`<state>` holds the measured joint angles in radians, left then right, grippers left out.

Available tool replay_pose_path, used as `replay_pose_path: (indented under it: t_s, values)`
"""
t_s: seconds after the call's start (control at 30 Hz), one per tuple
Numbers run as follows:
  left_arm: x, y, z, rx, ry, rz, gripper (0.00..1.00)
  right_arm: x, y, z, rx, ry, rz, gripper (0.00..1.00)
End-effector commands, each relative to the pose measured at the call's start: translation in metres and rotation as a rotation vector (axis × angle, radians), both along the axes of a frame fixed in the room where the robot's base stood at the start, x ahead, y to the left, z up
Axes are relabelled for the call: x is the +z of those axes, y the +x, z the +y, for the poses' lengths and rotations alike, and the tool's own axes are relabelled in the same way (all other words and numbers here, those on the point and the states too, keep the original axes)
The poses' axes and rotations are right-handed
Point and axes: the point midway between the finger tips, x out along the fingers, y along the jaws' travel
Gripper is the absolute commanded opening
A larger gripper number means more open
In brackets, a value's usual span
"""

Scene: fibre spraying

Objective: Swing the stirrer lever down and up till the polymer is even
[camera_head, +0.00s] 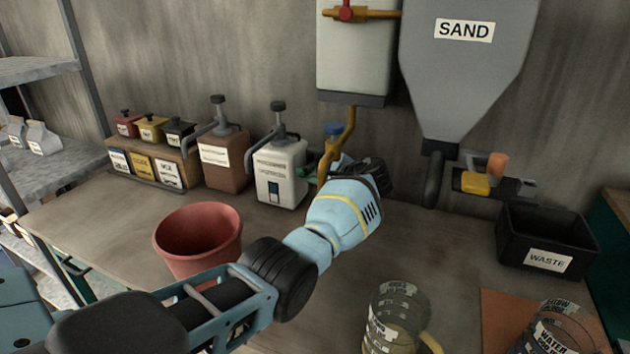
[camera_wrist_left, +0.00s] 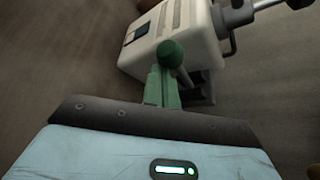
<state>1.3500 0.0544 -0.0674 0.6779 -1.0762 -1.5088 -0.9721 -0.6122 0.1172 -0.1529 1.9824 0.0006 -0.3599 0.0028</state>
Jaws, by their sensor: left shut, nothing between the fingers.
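The white polymer container (camera_head: 282,170) stands on the bench against the back wall, with a grey pump on top and a label too small to read surely. In the left wrist view its white body (camera_wrist_left: 180,38) fills the top middle. The stirrer lever's round green knob (camera_wrist_left: 172,53) shows beside it; the rest of the lever is mostly hidden. My left gripper (camera_wrist_left: 162,88) points at the knob with green fingers together and empty. I cannot tell if they touch it. In the head view my wrist largely hides this gripper (camera_head: 313,180) at the container's right side. My right gripper is out of view.
A brown pump container (camera_head: 222,160) stands left of the white one. A red bucket (camera_head: 198,240) is below my left arm's path. A sand hopper (camera_head: 465,80) hangs above right, and a black waste bin (camera_head: 545,242) stands at the right. Clear jars (camera_head: 395,315) stand in front.

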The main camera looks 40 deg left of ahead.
Motion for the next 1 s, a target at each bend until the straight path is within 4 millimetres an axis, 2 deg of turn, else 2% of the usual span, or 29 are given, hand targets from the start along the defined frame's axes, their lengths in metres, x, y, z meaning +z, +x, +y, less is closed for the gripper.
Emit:
replay_pose_path:
  t_s: [0.2, 0.77, 1.0]
  values:
    - [0.006, 0.0, 0.002, 0.003, 0.003, -0.001, 0.0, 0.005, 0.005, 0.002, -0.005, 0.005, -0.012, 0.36]
    - [0.005, 0.0, 0.001, 0.002, 0.002, 0.001, 0.0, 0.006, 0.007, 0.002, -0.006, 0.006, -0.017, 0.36]
    - [-0.015, -0.001, -0.004, 0.0, 0.0, 0.006, 0.0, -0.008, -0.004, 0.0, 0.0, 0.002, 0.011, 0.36]
